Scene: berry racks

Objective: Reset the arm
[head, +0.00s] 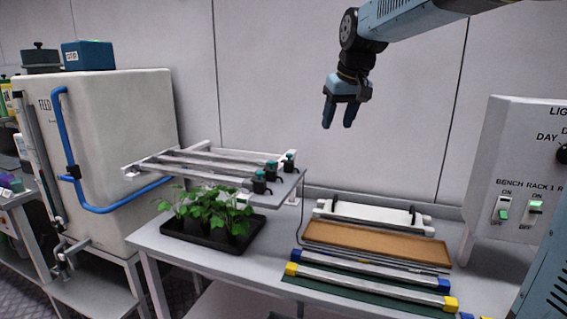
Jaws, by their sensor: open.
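My gripper (341,113) hangs in the air above the bench, at the end of my blue and black arm, which comes in from the top right. Its two blue fingers point down and stand apart, with nothing between them. It is well above the brown tray and touches nothing.
A grey bench (180,249) holds a black plant tray (205,244) under a raised rack (180,163), a brown tray (375,243) and long bars (370,286). A white tank (110,150) stands left. A switch panel (515,150) stands right. The air around my gripper is clear.

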